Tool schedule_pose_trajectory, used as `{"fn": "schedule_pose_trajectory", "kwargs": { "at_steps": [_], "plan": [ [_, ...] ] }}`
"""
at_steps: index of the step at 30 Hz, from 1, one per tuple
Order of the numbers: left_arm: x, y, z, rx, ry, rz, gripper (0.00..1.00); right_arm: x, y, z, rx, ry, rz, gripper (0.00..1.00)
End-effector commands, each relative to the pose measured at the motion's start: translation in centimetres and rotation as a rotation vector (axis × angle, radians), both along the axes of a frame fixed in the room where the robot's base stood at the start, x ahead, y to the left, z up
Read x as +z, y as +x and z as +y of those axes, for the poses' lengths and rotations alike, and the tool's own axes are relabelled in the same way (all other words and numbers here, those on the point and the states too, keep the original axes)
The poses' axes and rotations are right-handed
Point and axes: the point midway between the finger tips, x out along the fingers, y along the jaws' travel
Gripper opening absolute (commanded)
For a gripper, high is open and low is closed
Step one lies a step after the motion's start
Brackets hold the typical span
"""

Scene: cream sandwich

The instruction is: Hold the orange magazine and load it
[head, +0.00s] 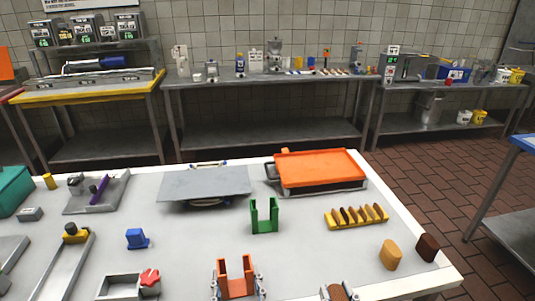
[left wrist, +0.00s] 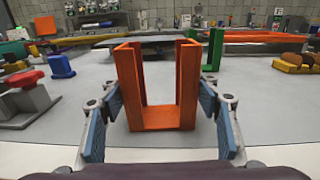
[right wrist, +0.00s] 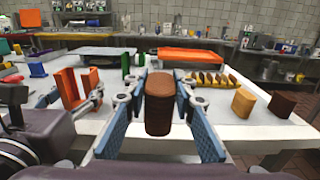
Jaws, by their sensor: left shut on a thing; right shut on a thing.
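The orange magazine (head: 236,280) is a U-shaped open holder, upright at the front of the table. My left gripper (left wrist: 160,120) is shut on it, with blue pads at both sides, and it looks empty in the left wrist view (left wrist: 158,116). My right gripper (right wrist: 160,110) is shut on a stack of brown biscuits (right wrist: 160,100), held upright between its pads. The stack's top also shows at the bottom edge of the head view (head: 338,292). The right gripper is to the right of the magazine, apart from it.
A green holder (head: 264,216) stands behind the magazine. A yellow rack of biscuits (head: 357,216), a tan stack (head: 390,255) and a dark brown stack (head: 427,248) stand on the right. An orange tray (head: 320,170) and a grey plate (head: 205,185) are farther back. A blue block (head: 137,239) sits on the left.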

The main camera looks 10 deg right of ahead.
Motion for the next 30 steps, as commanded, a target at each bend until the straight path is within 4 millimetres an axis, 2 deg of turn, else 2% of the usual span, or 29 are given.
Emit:
{"fn": "schedule_pose_trajectory", "kwargs": {
  "at_steps": [6, 15, 30],
  "plan": [
    [0.0, 0.0, 0.0, 0.0, 0.0, 0.0, 0.29, -0.2, 0.4, 0.3, 0.015, 0.0, -0.002, 0.0],
    [0.0, 0.0, 0.0, 0.0, 0.0, -0.001, 0.29, -1.5, 3.7, 3.1, 0.14, 0.003, -0.003, 0.0],
    [0.0, 0.0, 0.0, 0.0, 0.0, 0.0, 0.29, -2.4, 7.3, 6.2, 0.302, -0.006, -0.001, 0.0]
  ]
}}
